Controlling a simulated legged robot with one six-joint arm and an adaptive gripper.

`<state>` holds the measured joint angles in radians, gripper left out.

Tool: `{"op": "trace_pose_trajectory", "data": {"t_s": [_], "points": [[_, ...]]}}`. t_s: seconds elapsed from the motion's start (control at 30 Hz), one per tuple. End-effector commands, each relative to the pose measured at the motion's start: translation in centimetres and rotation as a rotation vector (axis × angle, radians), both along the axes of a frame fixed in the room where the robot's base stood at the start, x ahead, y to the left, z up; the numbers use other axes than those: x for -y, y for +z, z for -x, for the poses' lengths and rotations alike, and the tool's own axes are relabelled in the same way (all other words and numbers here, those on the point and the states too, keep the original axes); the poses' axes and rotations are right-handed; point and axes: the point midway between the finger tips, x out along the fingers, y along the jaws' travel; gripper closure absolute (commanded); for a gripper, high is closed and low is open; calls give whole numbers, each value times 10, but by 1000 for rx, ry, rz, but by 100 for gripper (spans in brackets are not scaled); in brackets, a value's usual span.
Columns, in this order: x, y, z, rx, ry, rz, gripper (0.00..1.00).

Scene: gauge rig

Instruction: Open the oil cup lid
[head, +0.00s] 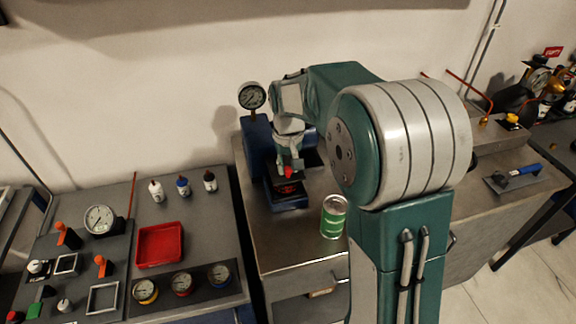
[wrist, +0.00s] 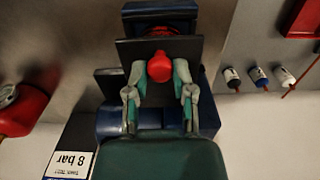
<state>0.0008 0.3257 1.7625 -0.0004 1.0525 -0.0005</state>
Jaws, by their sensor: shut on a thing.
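The blue gauge rig (head: 258,150) stands on the metal bench against the wall. My gripper (head: 289,167) is at its front, pointing down. In the wrist view, my gripper (wrist: 159,82) is shut on a red knob (wrist: 159,66), one finger at each side. The knob also shows in the head view (head: 288,172). Behind it is a dark flat plate (wrist: 188,50), apparently the oil cup lid. Beyond the plate's edge, a dark blue block, apparently the oil cup (wrist: 130,22), shows a dark red round area. The lid's exact angle and its hinge cannot be made out.
A green can (head: 333,216) stands close to the right front. The left table holds a red tray (head: 160,244), small bottles (head: 183,186) and several gauges. My arm hides part of the bench at right.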

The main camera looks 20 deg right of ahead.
Motion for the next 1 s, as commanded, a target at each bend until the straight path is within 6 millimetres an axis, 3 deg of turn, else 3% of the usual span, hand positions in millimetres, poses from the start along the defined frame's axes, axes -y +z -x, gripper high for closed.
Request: {"op": "trace_pose_trajectory", "data": {"t_s": [0.27, 1.0], "points": [[-1, 3, -3, -55, 0, -1, 100], [-1, 35, -26, -490, 1, -1, 100]]}}
